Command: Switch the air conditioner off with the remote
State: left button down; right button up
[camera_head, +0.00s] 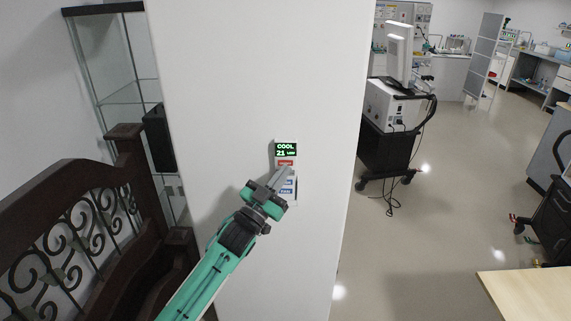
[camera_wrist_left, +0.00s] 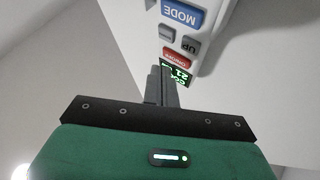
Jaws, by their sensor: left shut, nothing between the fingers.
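The remote (camera_head: 286,154) is a white panel mounted on the front of a white pillar. Its small screen reads COOL and 21 in green. Below the screen is a red button, with blue buttons lower down. In the left wrist view the red ON/OFF button (camera_wrist_left: 176,58) and the blue MODE button (camera_wrist_left: 181,15) show upside down. My left gripper (camera_head: 286,172) is shut and empty, its tips at the remote just below the red button in the head view. I cannot tell whether the tips touch it. My right gripper is not in view.
The white pillar (camera_head: 240,100) fills the middle. A dark wooden bench with scrolled ironwork (camera_head: 85,235) stands at the left, by a glass cabinet (camera_head: 118,60). A ventilator cart (camera_head: 388,125) stands right of the pillar. A wooden tabletop (camera_head: 525,293) is at lower right. Open floor lies between.

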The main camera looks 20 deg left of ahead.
pick_arm(q)
jog(key=shift+w, duration=0.1)
jog(key=shift+w+a, duration=0.1)
jog(key=shift+w, duration=0.2)
jog(key=shift+w+a, duration=0.1)
jog(key=shift+w, duration=0.25)
dwell(0.6)
jog(key=shift+s, duration=0.1)
jog(key=shift+s+d, duration=0.25)
jog(key=shift+s, duration=0.55)
jog(key=shift+s+d+p, duration=0.2)
jog(key=shift+s+p, duration=0.05)
jog(key=shift+s, duration=0.5)
jog(key=shift+s+d+p, duration=0.25)
jog(key=shift+s+p, duration=0.05)
jog(key=shift+s, duration=0.5)
jog(key=shift+s+d+p, duration=0.2)
jog(key=shift+s+p, duration=0.05)
jog(key=shift+s, duration=0.5)
